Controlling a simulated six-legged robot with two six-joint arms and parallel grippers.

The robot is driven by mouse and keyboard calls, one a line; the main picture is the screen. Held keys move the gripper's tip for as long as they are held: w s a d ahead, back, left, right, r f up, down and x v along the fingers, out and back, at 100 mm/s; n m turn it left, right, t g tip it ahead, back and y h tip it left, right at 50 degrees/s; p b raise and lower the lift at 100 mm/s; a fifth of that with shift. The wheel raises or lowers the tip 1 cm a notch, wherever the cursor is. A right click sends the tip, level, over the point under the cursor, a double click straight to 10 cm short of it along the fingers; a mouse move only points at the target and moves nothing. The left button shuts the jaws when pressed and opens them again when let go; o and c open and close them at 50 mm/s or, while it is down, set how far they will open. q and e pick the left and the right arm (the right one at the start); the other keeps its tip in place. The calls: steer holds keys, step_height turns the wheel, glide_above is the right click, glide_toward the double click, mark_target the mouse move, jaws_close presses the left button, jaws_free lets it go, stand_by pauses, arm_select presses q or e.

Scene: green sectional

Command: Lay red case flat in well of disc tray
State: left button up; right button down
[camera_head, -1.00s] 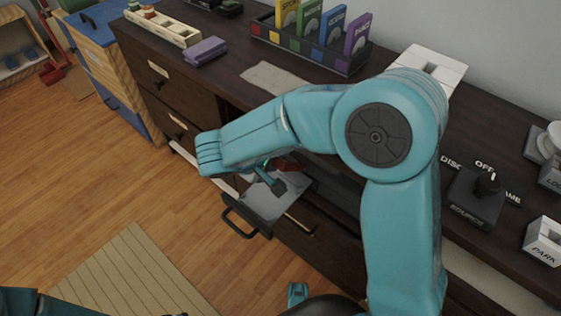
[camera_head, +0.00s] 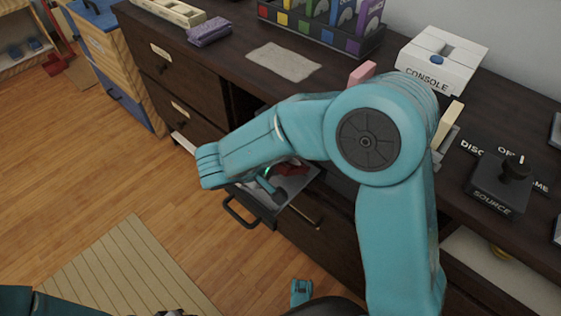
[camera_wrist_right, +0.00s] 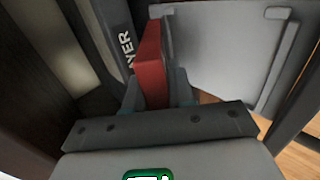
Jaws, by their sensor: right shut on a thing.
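My right gripper (camera_head: 270,182) is shut on the red case (camera_head: 293,168), inside the pulled-out section below the desk top. In the right wrist view the red case (camera_wrist_right: 152,65) stands on edge between the fingers (camera_wrist_right: 155,98). The grey disc tray (camera_wrist_right: 225,55), with a raised rim, lies beside and below it. In the head view part of the tray (camera_head: 299,186) shows under the gripper. My forearm hides much of it. I cannot tell whether case and tray touch. My left gripper is not clearly visible.
A dark bar lettered "...AYER" (camera_wrist_right: 115,40) runs close beside the case. A dark handle (camera_head: 238,213) juts out in front of the tray. The desk top holds a white console (camera_head: 440,62), a source knob box (camera_head: 500,188) and a rack of coloured cases (camera_head: 320,35).

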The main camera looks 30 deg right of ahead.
steer(key=shift+a+f, duration=0.1)
steer(key=c, duration=0.9)
jaws_free()
steer(key=p+v, duration=0.5)
steer(key=v, duration=1.1)
steer(key=shift+s+a+f, duration=0.1)
steer(key=shift+a+f, duration=0.05)
steer(key=shift+a, duration=0.1)
